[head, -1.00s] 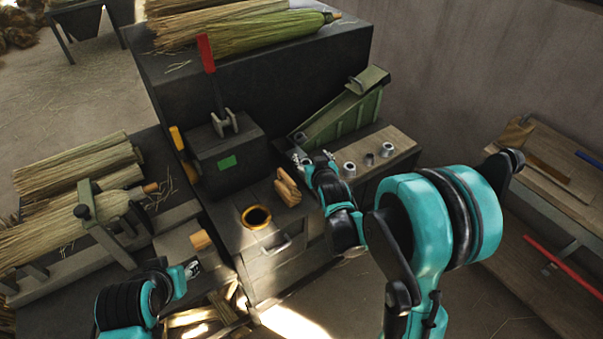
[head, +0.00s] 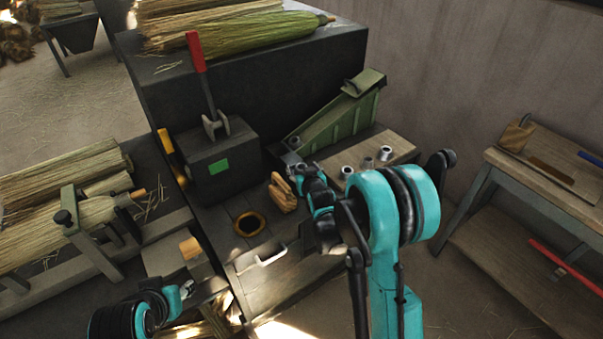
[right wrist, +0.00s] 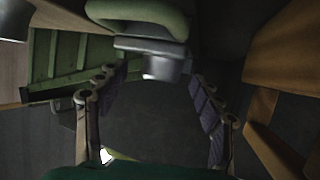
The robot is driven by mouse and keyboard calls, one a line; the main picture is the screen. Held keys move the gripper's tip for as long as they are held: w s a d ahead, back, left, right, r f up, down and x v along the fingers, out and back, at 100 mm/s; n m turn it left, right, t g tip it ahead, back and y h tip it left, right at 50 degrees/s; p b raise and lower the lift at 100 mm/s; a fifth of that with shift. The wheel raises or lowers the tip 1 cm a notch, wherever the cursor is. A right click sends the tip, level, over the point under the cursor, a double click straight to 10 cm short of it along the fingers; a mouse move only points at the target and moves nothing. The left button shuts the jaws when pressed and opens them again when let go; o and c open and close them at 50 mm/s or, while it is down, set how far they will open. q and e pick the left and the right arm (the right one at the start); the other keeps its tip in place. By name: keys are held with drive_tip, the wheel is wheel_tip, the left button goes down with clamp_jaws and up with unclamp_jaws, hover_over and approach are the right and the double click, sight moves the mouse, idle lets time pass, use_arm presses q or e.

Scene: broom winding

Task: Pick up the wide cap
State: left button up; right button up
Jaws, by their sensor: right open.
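Several grey metal caps show in the head view. A cap (head: 347,172), a second cap (head: 368,164) and a third cap (head: 385,153) stand on the wooden board. Another small grey part (head: 294,142) sits at the low end of the green chute (head: 335,120). I cannot tell which is the wide one. My right gripper (head: 297,174) is open beside the chute's low end, left of the board. In the right wrist view its fingers (right wrist: 155,115) are spread, with a grey cylindrical part (right wrist: 160,66) beyond them. My left gripper (head: 188,288) is at the lower left, its fingers unclear.
A wooden clamp-like block (head: 283,193) stands close to the right gripper, left of it. A brass-rimmed hole (head: 249,223) and a pale handle (head: 262,258) are in front. A box with a red lever (head: 196,52) stands behind. Straw bundles (head: 65,178) lie at left.

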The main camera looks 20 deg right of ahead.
drive_tip(key=c, duration=0.9)
drive_tip(key=shift+c, duration=0.2)
